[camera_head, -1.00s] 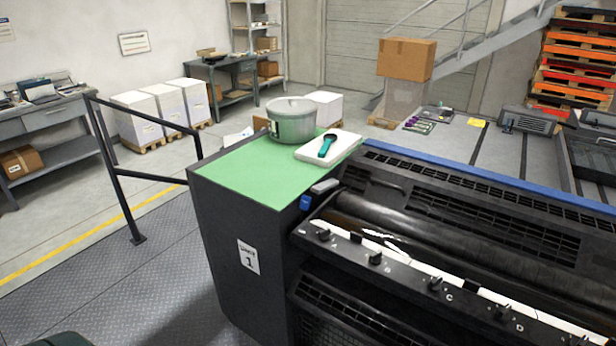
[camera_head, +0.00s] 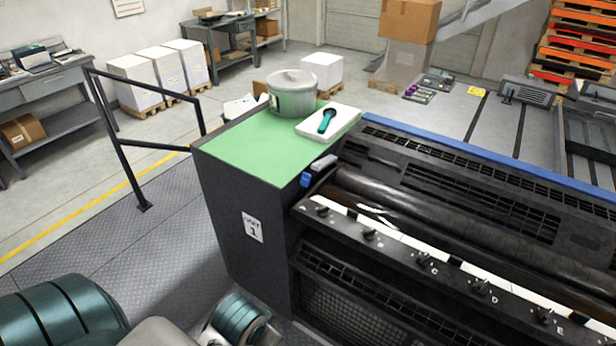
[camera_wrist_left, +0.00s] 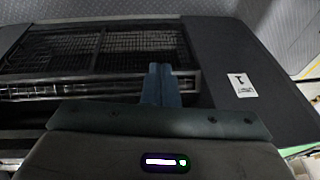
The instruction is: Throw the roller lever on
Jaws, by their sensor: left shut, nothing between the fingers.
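A small grey lever-like part (camera_head: 324,162) with a blue piece (camera_head: 305,180) beside it sits at the left end of the black rollers (camera_head: 400,203), by the green-topped cabinet (camera_head: 250,150). It looks like the roller lever; I cannot tell its position. My left gripper (camera_wrist_left: 161,72) is shut and empty in the left wrist view, in front of the unit's dark front grille (camera_wrist_left: 100,50). In the head view only parts of my left arm show at the bottom left, well below the lever. My right gripper is not in view.
A lidded pot (camera_head: 292,93) and a white tray (camera_head: 343,120) with a teal-handled tool stand on the cabinet top. Several knobs line the ink unit's front rail (camera_head: 400,255). A black handrail (camera_head: 145,145) stands at left. The plate floor before the cabinet is clear.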

